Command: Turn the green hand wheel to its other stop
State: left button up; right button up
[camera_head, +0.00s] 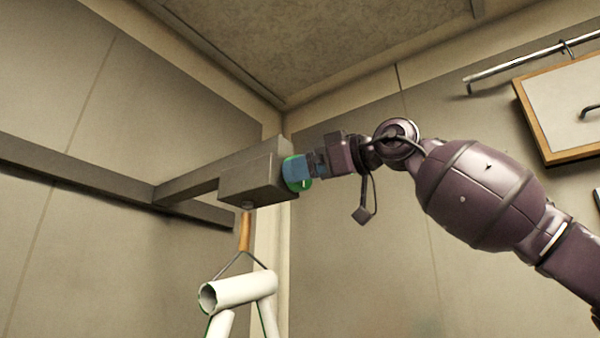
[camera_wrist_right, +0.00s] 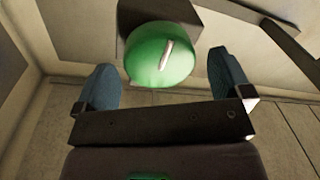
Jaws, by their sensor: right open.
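The green hand wheel (camera_head: 301,172) sits on the right end of a grey box (camera_head: 252,181) that hangs on a beam. In the right wrist view the wheel (camera_wrist_right: 155,58) is a round green disc with a pale pointer mark slanting up to the right. My right gripper (camera_head: 298,168) is at the wheel and hides part of it in the head view. In the right wrist view my right gripper (camera_wrist_right: 164,80) is open, its blue fingers on either side of the wheel with visible gaps. My left gripper is not in view.
A grey beam (camera_head: 90,176) runs along the left wall and carries the box. Below the box an orange hook piece (camera_head: 245,232) holds a white tubular frame (camera_head: 238,290). A metal rail (camera_head: 520,62) and a wood-edged panel (camera_head: 565,108) are on the right wall.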

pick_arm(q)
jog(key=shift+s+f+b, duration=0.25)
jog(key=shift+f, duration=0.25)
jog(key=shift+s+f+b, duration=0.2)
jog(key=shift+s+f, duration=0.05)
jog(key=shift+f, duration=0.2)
pick_arm(e)
jog(key=v, duration=0.9)
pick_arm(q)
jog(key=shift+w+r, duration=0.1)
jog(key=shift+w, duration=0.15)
